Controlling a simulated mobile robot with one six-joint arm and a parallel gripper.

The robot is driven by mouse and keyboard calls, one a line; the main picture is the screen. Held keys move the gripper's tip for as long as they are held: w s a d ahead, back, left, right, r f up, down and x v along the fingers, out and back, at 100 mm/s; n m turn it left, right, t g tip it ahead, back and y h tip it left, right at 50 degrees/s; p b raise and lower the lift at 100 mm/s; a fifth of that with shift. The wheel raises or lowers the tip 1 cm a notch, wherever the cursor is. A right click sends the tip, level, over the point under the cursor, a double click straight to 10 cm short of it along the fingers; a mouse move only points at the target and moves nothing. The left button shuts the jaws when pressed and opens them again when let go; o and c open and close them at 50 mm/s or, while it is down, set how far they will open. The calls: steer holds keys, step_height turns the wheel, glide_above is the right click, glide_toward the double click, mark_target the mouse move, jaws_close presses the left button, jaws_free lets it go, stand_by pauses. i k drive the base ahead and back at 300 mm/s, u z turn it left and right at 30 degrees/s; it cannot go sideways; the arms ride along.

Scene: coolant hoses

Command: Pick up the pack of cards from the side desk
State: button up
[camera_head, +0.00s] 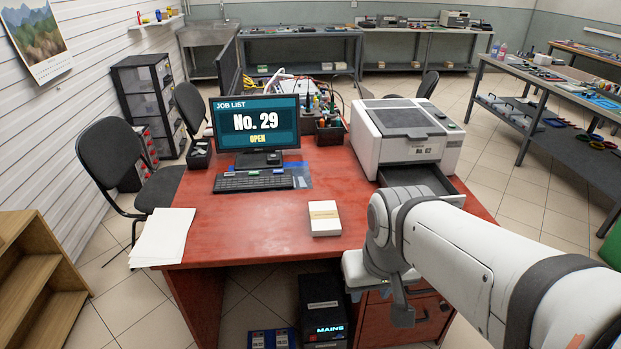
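A small white box with a cream top (324,217), which looks like the pack of cards, lies flat near the front edge of the red desk (255,215). My arm reaches in from the lower right. Its end, with what looks like my gripper (402,308), points down in front of the desk's right part, to the right of the box and apart from it. The fingers are small and seen edge-on, so whether they are open or shut does not show.
A monitor (256,124) reading "No. 29 OPEN" and a keyboard (253,180) stand behind the box. A printer (406,132) with an open tray stands at the right. White papers (163,237) lie at the left corner. The desk around the box is clear.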

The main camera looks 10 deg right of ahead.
mark_target(324, 216)
steer(key=u, duration=0.05)
steer(key=i, duration=1)
steer(key=z, duration=0.05)
